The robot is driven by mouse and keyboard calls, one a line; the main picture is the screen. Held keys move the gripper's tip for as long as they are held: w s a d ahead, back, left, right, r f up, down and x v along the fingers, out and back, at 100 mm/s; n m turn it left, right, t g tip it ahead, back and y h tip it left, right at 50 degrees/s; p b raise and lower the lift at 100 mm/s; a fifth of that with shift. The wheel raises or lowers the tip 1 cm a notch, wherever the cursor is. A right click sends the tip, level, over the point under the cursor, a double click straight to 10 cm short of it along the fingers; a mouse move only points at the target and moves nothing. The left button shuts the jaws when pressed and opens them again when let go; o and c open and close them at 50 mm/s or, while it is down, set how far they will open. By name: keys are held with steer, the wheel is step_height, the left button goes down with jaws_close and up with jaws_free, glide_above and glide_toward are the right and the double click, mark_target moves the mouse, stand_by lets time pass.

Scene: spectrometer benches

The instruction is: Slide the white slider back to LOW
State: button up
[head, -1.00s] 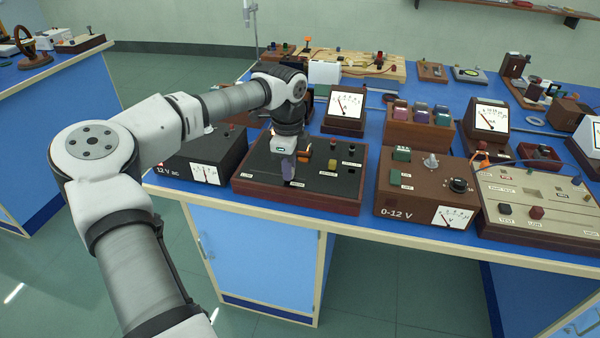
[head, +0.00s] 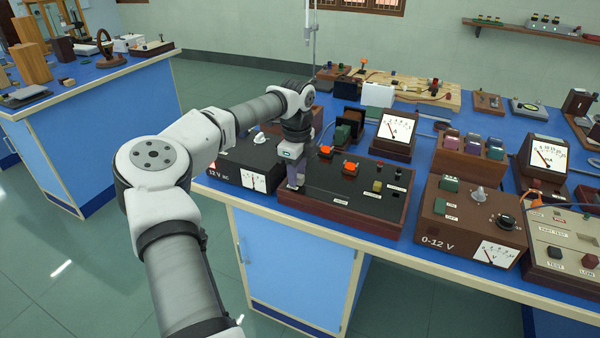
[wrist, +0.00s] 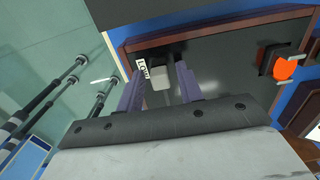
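The black-topped panel (head: 322,180) with a wooden frame stands near the bench's front edge in the head view. My gripper (head: 296,186) points down at its left end and hides the slider there. In the wrist view, the pale grey-white slider knob (wrist: 160,98) stands between the two fingers of my gripper (wrist: 160,88), beside a small white label (wrist: 143,67) that seems to read LOW. The fingers are apart, with a visible gap on each side of the knob.
An orange-topped part (wrist: 286,68) sits on the panel to the right in the wrist view. A dark 12 V AC box (head: 232,160) stands left of the panel, and a brown 0-12 V supply (head: 455,232) stands right. Open floor (head: 110,270) lies in front of the bench.

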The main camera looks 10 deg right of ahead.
steer(key=shift+o, duration=0.3)
steer(key=shift+s+d, duration=0.1)
step_height(320, 180, up, 14)
steer(key=b, duration=0.1)
steer(key=shift+f, duration=0.15)
